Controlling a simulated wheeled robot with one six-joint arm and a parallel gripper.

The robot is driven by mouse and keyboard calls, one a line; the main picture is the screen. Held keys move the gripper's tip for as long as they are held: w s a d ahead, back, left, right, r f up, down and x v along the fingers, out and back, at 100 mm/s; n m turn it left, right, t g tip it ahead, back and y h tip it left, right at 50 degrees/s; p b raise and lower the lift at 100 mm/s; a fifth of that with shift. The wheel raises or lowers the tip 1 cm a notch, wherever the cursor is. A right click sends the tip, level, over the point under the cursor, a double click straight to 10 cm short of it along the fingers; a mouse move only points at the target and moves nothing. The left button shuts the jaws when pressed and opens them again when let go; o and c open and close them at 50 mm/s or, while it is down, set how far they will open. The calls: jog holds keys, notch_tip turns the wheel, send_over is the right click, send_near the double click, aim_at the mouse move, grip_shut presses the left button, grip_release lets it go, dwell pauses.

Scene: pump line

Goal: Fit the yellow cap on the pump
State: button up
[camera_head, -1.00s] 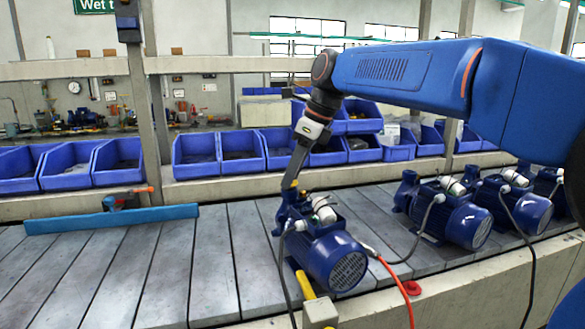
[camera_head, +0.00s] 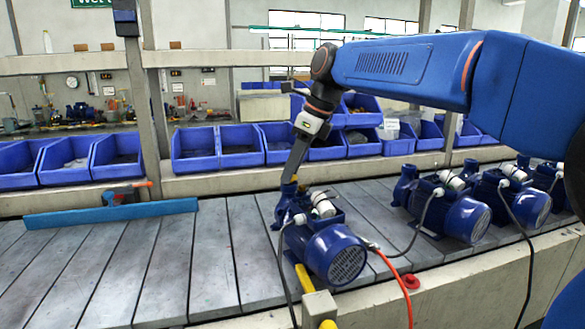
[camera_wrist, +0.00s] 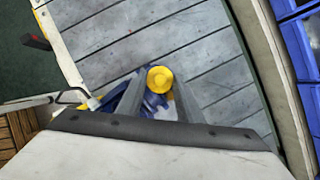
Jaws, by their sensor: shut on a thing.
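The yellow cap (camera_wrist: 159,79) shows from above in the wrist view, between the tips of my gripper (camera_wrist: 156,92). My gripper is shut on it. In the head view my gripper (camera_head: 289,180) points down at the upright port of the nearest blue pump (camera_head: 335,252). The cap is very small there and mostly hidden by the fingers. In the wrist view part of the blue pump (camera_wrist: 154,106) lies under and beside the cap. I cannot tell whether the cap touches the port.
More blue pumps (camera_head: 455,215) stand to the right on the slatted conveyor (camera_head: 235,265). Blue bins (camera_head: 193,150) line the shelf behind. A blue bar (camera_head: 110,215) lies on the left. A red cable (camera_head: 400,280) and a grey box (camera_head: 319,305) are in front. The conveyor's left half is mostly clear.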

jog(key=shift+f, duration=0.5)
dwell(0.3)
jog(key=o, duration=1.1)
jog(key=shift+c, duration=0.2)
jog(key=v, duration=0.6)
jog(key=shift+r, duration=0.1)
jog(key=v, duration=1.7)
jog(key=shift+r, duration=0.15)
